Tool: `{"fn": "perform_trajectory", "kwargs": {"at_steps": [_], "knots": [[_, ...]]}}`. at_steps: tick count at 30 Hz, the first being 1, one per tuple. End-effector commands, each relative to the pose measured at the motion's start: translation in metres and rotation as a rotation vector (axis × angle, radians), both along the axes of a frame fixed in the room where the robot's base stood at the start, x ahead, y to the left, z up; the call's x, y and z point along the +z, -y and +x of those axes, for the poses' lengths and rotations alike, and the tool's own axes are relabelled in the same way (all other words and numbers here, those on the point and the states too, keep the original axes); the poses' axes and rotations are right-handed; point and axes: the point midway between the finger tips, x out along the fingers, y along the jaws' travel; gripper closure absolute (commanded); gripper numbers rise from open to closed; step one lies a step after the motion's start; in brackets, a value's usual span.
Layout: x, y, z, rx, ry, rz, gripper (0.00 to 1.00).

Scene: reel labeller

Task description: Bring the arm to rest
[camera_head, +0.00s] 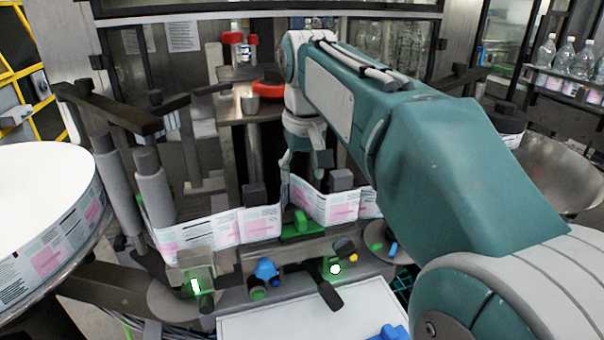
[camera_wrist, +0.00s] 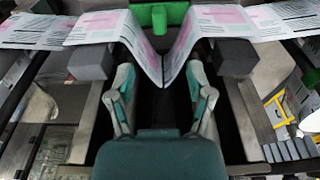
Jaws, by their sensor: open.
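My arm (camera_head: 440,150) reaches from the lower right over the reel labeller, with its wrist bent down near the middle. My gripper (camera_wrist: 160,72) is open, its two fingers spread apart. It also shows small in the head view (camera_head: 303,162), partly hidden by the wrist. A printed label strip (camera_head: 330,206) runs across the machine and dips in a V near the fingers. The wrist view shows this dip (camera_wrist: 160,62) between and just beyond the fingertips. I cannot tell whether the strip touches a finger.
A large white label reel (camera_head: 45,185) stands at the left beside grey rollers (camera_head: 152,188). A green clamp (camera_head: 302,226) sits below the strip. Dark bars (camera_head: 110,108) stick out at the left. A metal bowl (camera_head: 555,170) and bottles (camera_head: 565,62) are at the right.

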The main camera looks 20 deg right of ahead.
Motion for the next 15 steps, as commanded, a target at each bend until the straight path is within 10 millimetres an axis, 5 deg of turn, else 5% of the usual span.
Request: {"fn": "perform_trajectory", "kwargs": {"at_steps": [5, 15], "knots": [[-0.002, 0.0, -0.009, 0.0, 0.012, 0.0, 0.33], [-0.044, -0.001, -0.095, 0.0, 0.161, 0.0, 0.33]]}}
